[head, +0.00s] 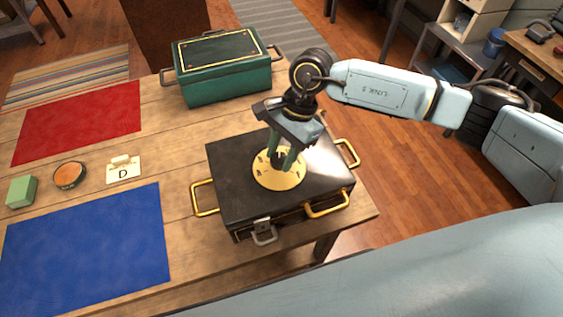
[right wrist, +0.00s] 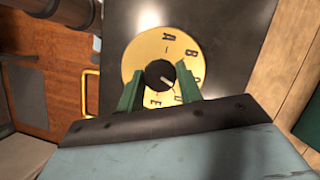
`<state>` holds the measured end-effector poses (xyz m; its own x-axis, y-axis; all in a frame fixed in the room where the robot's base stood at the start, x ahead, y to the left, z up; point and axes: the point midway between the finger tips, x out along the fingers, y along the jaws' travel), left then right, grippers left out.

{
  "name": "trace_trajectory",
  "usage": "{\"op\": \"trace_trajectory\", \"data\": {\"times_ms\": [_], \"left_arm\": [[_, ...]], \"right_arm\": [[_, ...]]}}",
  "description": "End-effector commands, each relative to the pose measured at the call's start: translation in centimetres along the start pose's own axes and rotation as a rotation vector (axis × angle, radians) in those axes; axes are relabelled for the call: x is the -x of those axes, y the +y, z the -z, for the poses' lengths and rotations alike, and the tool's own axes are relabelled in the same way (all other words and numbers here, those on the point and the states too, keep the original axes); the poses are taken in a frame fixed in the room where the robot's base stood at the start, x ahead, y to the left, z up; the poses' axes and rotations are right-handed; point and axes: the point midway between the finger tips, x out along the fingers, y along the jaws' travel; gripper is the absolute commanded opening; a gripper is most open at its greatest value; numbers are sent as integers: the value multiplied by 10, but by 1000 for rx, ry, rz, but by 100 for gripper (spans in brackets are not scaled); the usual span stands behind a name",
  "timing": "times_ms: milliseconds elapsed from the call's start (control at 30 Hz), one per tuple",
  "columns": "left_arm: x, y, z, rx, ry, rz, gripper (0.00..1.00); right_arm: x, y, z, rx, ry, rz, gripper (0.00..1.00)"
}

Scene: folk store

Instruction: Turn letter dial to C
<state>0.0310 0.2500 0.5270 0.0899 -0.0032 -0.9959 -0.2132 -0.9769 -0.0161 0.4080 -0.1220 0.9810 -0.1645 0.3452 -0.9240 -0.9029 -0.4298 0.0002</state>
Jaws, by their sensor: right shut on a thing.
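The letter dial (head: 264,180) is a round gold plate on the lid of a black case (head: 232,160). In the right wrist view the dial (right wrist: 145,50) shows A and B clearly; the letters further round are partly covered by my fingers. Its black knob (right wrist: 158,72) has a white pointer mark aimed to the lower right of that picture, past B; I cannot tell exactly which letter it meets. My right gripper (head: 283,166) points down at the dial, and its green fingers (right wrist: 160,88) are shut on the knob from both sides. My left gripper is not in view.
The case has gold handles (head: 204,198) and a front latch (head: 264,232). A green box (head: 225,80) stands behind it.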

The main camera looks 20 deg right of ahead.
Motion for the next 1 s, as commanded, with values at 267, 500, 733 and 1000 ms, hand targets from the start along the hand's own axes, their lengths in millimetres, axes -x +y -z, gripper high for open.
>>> {"op": "trace_trajectory", "data": {"times_ms": [267, 500, 733, 1000], "left_arm": [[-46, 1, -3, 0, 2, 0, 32], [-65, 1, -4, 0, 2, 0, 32], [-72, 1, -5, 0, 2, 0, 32], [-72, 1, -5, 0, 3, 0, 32]], "right_arm": [[-4, -2, 2, 194, 1, -78, 13], [-2, -2, 0, 300, 1, -123, 13], [0, -3, 0, 343, 1, -141, 13], [1, -2, 0, 350, 1, -145, 13]]}}
